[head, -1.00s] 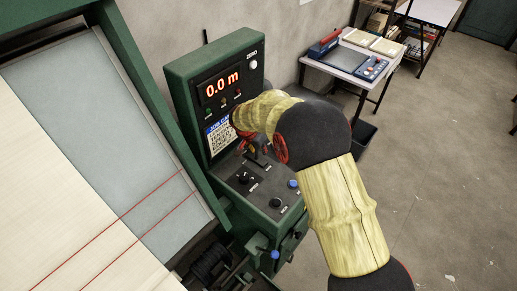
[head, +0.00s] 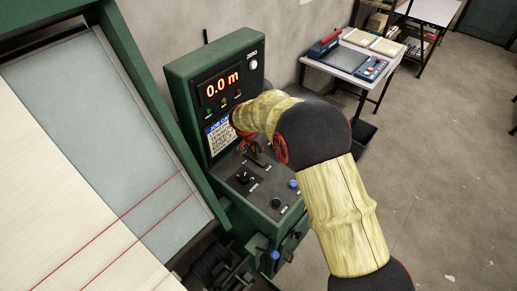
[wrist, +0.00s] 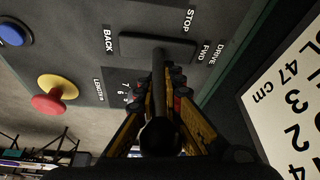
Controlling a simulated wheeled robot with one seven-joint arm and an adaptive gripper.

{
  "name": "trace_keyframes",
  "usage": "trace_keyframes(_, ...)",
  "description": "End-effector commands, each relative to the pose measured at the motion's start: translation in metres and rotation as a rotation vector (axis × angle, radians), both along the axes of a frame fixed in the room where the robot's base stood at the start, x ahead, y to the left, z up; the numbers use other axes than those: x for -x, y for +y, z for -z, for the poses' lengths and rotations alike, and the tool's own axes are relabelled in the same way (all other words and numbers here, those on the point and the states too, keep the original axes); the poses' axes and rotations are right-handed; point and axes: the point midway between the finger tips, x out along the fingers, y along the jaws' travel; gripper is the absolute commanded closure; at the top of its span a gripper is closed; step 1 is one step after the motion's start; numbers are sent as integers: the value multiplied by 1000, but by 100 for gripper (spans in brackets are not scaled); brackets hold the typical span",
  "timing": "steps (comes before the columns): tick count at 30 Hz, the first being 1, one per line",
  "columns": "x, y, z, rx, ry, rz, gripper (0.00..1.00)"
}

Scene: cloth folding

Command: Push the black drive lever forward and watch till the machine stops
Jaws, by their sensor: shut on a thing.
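The black drive lever (wrist: 159,62) rises from a dark slot between the labels BACK and DRIVE FWD, near the middle of the slot by STOP. Its round black end is close to the wrist camera. My gripper (wrist: 167,78) is shut on the lever, with a yellow-and-black finger on each side. In the head view my gripper (head: 251,147) is at the lever on the sloping panel, and my wrist hides part of it. The green machine's (head: 181,66) display (head: 221,86) reads 0.0 m.
Pale cloth (head: 60,190) with red lines lies over the grey bed (head: 90,105) at left. A red button on a yellow base (wrist: 52,98) and a blue button (wrist: 14,33) sit beside the lever. A table (head: 387,79) stands behind, with open floor at right.

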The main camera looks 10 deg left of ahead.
Motion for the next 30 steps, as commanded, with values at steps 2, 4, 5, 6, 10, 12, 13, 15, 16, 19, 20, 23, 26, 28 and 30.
trace_keyframes(2,1,-1,0,3,2,0,100)
trace_keyframes(4,1,-1,0,4,2,1,100)
trace_keyframes(5,1,-1,0,4,2,1,100)
trace_keyframes(6,1,-1,1,5,3,0,100)
trace_keyframes(10,-1,1,1,32,18,0,100)
trace_keyframes(12,-2,3,2,65,38,-1,100)
trace_keyframes(13,-3,5,2,82,47,-2,100)
trace_keyframes(15,-5,7,2,119,69,0,100)
trace_keyframes(16,-5,8,3,132,78,0,100)
trace_keyframes(19,-7,10,3,172,101,0,100)
trace_keyframes(20,-7,10,3,182,107,0,100)
trace_keyframes(23,-7,11,3,202,119,0,100)
trace_keyframes(26,-7,11,4,209,124,0,100)
trace_keyframes(28,-6,11,4,210,125,0,100)
trace_keyframes(30,-6,10,4,209,125,1,100)
